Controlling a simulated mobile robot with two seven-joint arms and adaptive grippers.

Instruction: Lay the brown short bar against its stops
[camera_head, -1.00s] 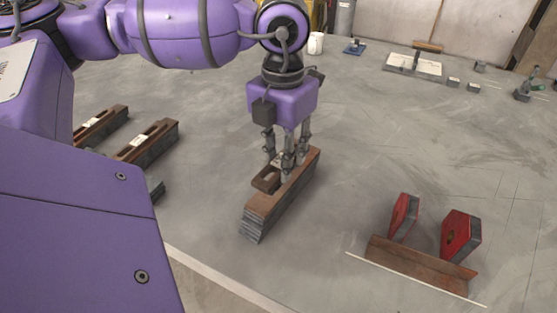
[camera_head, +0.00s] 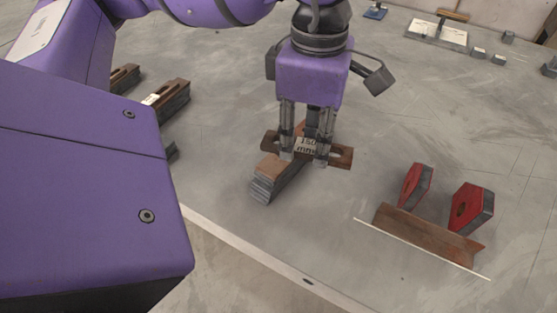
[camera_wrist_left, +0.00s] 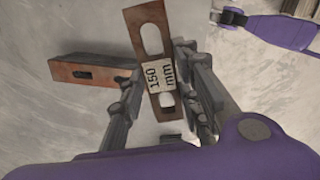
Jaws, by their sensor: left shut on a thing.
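My left gripper (camera_head: 304,156) is shut on the brown short bar (camera_head: 342,156), a flat slotted plate with a white "150 mm" label. The bar is held crosswise above a long brown-topped block (camera_head: 272,172) on the floor and hides part of it. In the left wrist view the fingers pinch the bar (camera_wrist_left: 150,22) at its middle, with slots on both sides of the label. Two red-faced blocks (camera_head: 416,184) (camera_head: 470,207) stand at the right behind a brown angle piece (camera_head: 425,233). Which pieces are the stops I cannot tell.
Two slotted brown bars (camera_head: 170,97) (camera_head: 124,77) lie at the left, partly behind my arm. A pale strip (camera_head: 235,242) crosses the near floor. A white plate (camera_head: 437,33) and small grey blocks lie far right. Open floor separates the held bar from the red-faced blocks.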

